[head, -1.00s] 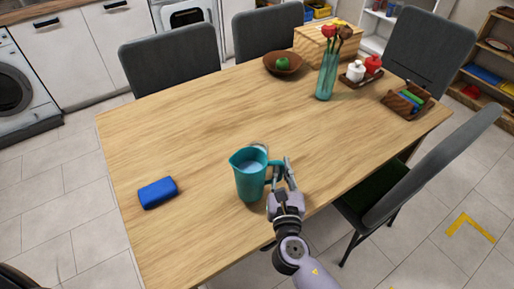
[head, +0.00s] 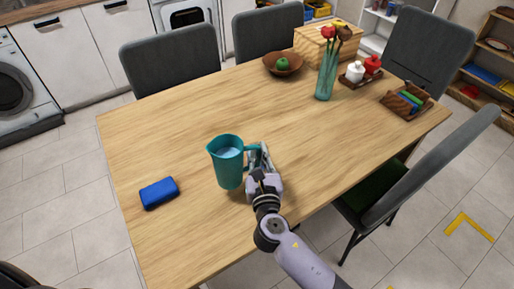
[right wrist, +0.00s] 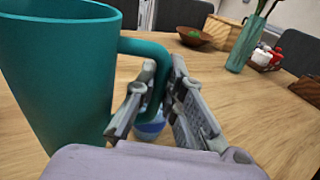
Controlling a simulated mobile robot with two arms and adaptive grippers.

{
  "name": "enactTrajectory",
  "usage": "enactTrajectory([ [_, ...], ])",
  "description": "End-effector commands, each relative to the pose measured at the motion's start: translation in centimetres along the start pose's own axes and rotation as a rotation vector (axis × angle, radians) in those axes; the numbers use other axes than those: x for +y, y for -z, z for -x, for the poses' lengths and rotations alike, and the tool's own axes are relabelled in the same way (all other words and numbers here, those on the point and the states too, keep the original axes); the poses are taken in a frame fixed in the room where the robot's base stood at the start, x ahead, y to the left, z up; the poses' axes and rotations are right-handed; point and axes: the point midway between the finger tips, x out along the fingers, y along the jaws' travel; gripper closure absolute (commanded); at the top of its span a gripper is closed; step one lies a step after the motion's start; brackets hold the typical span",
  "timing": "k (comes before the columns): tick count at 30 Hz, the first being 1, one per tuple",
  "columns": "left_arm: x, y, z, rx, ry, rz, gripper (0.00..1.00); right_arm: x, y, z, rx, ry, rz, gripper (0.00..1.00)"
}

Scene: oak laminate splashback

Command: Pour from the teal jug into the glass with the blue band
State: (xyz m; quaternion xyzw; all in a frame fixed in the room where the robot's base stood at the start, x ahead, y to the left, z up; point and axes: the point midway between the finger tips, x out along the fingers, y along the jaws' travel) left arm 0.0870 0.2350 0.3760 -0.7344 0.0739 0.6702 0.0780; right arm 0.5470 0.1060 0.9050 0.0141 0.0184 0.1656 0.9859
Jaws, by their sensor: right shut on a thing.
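The teal jug (head: 229,168) is near the front of the table, upright, with pale liquid inside. In the right wrist view the jug (right wrist: 60,75) fills the left side. My right gripper (head: 257,155) is shut on its handle; the fingers (right wrist: 155,105) close around the handle's lower part. Whether the jug's base touches the table is unclear. A glass with a blue band (right wrist: 150,128) shows partly behind the handle and fingers in the right wrist view. In the head view I cannot make it out behind the jug and gripper. My left gripper is out of view.
A blue block-like item (head: 159,193) lies left of the jug. At the back are a brown bowl (head: 283,65) with a green fruit, a teal vase (head: 326,77) with flowers, and a wooden caddy (head: 406,101). The table's middle is clear. Chairs surround it.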

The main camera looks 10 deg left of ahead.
Motion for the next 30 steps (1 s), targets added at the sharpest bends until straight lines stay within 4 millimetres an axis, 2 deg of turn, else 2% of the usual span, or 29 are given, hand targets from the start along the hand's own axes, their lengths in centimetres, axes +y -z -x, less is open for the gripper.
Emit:
enactTrajectory([
  [1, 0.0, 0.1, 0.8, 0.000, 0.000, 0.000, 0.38, 0.0, -0.7, -0.1, 0.007, -0.001, -0.017, 1.00],
  [6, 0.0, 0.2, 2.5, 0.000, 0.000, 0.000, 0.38, -0.3, -1.2, -0.3, 0.053, -0.001, -0.080, 1.00],
  [30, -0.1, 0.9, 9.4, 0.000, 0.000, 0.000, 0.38, -1.7, -2.3, -1.3, 0.288, -0.006, -0.402, 1.00],
])
